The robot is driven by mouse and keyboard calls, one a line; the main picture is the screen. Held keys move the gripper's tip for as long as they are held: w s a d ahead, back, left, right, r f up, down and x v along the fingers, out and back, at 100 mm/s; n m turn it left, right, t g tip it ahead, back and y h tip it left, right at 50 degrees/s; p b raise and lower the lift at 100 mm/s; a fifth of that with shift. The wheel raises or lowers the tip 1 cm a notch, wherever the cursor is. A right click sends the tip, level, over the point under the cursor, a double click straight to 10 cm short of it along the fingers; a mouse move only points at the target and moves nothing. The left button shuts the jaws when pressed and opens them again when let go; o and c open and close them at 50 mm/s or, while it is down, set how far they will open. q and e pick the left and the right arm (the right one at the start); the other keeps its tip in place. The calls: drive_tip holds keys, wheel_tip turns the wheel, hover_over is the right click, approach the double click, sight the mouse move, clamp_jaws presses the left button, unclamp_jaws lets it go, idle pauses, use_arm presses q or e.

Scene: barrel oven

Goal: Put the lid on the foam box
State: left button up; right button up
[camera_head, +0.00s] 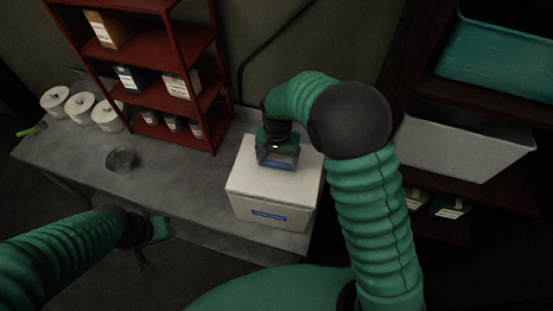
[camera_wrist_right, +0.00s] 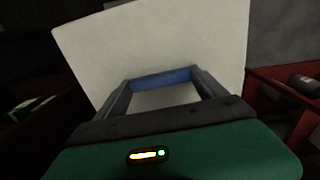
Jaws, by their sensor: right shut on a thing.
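The white foam box (camera_head: 270,213) stands on the grey table, with a blue label on its front face. The white lid (camera_head: 250,178) lies over the top of the box, lined up with it; I cannot tell whether it is fully seated. My right gripper (camera_head: 276,163) points down at the lid and is shut on its blue handle (camera_wrist_right: 162,79). The lid's pale top (camera_wrist_right: 165,40) fills much of the right wrist view. My left gripper (camera_head: 160,228) hangs by the table's front edge, away from the box; its jaws are too small and dark to judge.
A red shelf rack (camera_head: 150,68) with boxes and cans stands behind, left of the box. A grey bin (camera_head: 465,148) and a teal bin (camera_head: 500,55) sit on shelves at right.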

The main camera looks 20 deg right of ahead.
drive_tip(key=shift+w+a+f, duration=0.15)
drive_tip(key=shift+w+f, duration=0.05)
drive_tip(key=shift+s+f, duration=0.1)
drive_tip(key=shift+f, duration=0.2)
idle(0.6)
drive_tip(key=shift+f, duration=0.25)
idle(0.9)
drive_tip(key=o, duration=1.3)
wheel_tip(320, 180, up, 7)
drive_tip(key=p, duration=0.6)
